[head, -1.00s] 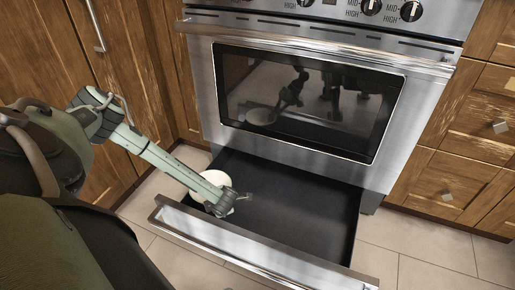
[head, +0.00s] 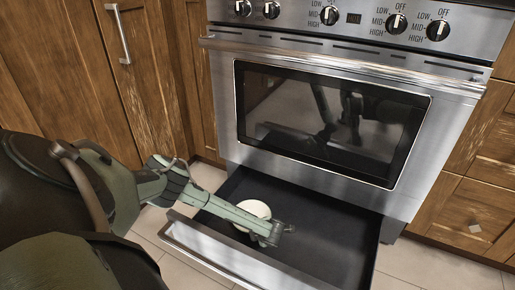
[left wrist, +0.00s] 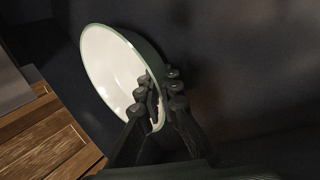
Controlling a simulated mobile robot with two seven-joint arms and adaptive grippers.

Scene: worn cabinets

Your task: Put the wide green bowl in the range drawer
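The wide green bowl (head: 254,208) has a pale inside and shows partly behind my left arm, over the left part of the open range drawer (head: 335,246). In the left wrist view the bowl (left wrist: 112,68) is white inside with a green rim and looks tilted. My left gripper (head: 284,229) has its fingers (left wrist: 160,88) on both sides of the bowl's wall near the rim, shut on it. Dark drawer surface lies behind the bowl. I cannot tell whether the bowl touches the drawer floor. My right gripper is not in view.
The range's oven door (head: 328,120) is shut above the drawer. The drawer's metal front (head: 215,250) stands nearest me. Wooden cabinets (head: 70,75) flank the range. The right part of the drawer is empty.

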